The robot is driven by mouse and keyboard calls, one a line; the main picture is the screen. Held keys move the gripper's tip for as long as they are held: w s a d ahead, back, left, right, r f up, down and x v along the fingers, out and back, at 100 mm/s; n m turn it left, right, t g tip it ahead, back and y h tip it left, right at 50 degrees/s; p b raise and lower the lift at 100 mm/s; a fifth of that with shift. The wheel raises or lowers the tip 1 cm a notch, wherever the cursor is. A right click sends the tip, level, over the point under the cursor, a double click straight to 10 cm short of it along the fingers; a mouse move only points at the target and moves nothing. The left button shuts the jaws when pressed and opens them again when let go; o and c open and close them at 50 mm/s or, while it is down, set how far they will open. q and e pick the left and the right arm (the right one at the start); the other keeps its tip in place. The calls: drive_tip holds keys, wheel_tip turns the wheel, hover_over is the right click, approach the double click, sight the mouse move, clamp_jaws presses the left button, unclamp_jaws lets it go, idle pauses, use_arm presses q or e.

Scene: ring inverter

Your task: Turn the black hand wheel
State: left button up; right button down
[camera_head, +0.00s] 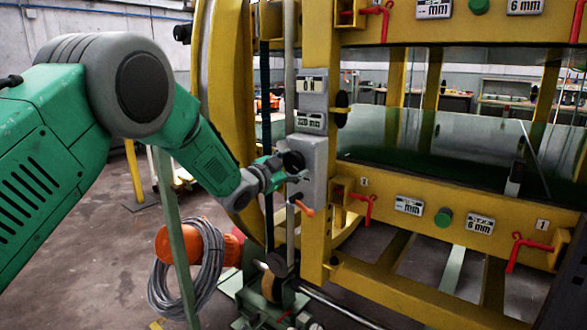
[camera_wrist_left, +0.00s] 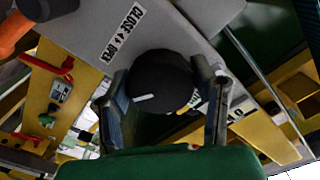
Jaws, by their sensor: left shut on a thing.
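The black hand wheel (camera_wrist_left: 160,82) is a round black knob with a white mark on its face. It sits on a grey box (camera_head: 314,165) fixed to the yellow frame. In the head view the wheel (camera_head: 293,160) shows at the end of my left gripper (camera_head: 284,166). In the left wrist view the two fingers of my left gripper (camera_wrist_left: 168,98) stand on either side of the wheel and are shut on it. A label reading "CLOSE OPEN" (camera_wrist_left: 123,35) is beside the wheel. My right gripper is in neither view.
An orange lever (camera_head: 304,208) hangs below the grey box, close to my gripper. A yellow upright (camera_head: 318,220) stands just right of it. Red clamps (camera_head: 366,206) line the lower yellow beam. A cable coil (camera_head: 190,268) and orange reel are below my left arm.

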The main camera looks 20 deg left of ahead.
use_arm(q)
drive_tip(key=m, duration=0.1)
drive_tip(key=f+m+b, duration=0.1)
drive_tip(key=m, duration=0.1)
drive_tip(key=shift+s+m, duration=0.1)
drive_tip(key=shift+m, duration=0.2)
drive_tip(key=shift+m+b, duration=0.95)
drive_tip(key=shift+m, duration=0.75)
drive_tip(key=o, duration=1)
drive_tip(key=shift+o, duration=0.9)
drive_tip(key=shift+r, duration=0.15)
drive_tip(key=shift+a+r, duration=0.1)
drive_tip(key=shift+r, duration=0.05)
